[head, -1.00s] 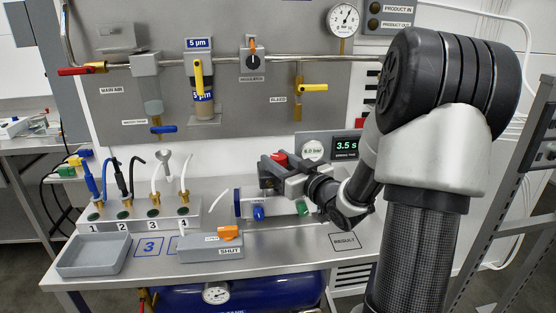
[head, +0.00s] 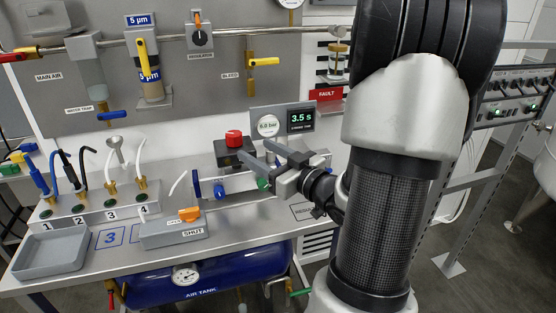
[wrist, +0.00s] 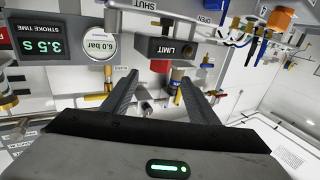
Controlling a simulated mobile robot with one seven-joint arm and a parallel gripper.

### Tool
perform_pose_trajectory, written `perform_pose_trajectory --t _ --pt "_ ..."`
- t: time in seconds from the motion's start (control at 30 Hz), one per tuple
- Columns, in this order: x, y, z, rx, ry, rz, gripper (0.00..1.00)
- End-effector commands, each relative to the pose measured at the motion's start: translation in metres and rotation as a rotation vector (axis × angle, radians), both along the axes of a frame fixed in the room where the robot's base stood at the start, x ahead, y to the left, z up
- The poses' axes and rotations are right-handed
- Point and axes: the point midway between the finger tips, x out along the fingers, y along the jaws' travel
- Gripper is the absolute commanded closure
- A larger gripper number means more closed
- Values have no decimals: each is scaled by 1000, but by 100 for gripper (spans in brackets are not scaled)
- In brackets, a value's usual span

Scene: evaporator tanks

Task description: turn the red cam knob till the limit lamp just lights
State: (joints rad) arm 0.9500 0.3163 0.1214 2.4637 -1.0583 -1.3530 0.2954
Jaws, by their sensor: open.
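The red cam knob (head: 234,138) stands on top of a small dark box (head: 235,153) at the back of the bench. In the wrist view the red knob (wrist: 160,66) shows beside the box face marked LIMIT (wrist: 172,50), between my fingers in the picture and beyond their tips. My gripper (head: 256,150) is open and empty, to the right of the knob; its fingers point toward the box. It also shows in the wrist view (wrist: 156,80). I cannot make out a lit limit lamp in either view.
A display reading 3.5 s (head: 302,119) and a 6.0 bar gauge (head: 267,126) stand behind my gripper. A blue-ended cylinder (head: 220,189) lies below the box. A SHUT valve block (head: 173,230) and grey tray (head: 50,254) are at left. A red FAULT sign (head: 326,94) hangs behind.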

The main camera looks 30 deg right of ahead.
Motion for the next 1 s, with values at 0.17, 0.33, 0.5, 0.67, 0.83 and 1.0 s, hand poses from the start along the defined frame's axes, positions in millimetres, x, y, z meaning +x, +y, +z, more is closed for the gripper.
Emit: perform_pose_trajectory --t 0.17,0.33,0.5,0.67,0.83,1.0 --pt "-37 -7 1 1 -1 -3 46" --pt "-56 -11 1 0 -1 -1 46" --pt "-63 -12 0 0 -1 0 46" --pt "-63 -11 0 0 -1 1 46" --pt "-62 -11 0 0 -1 1 46" --pt "-62 -11 0 -1 2 1 46"
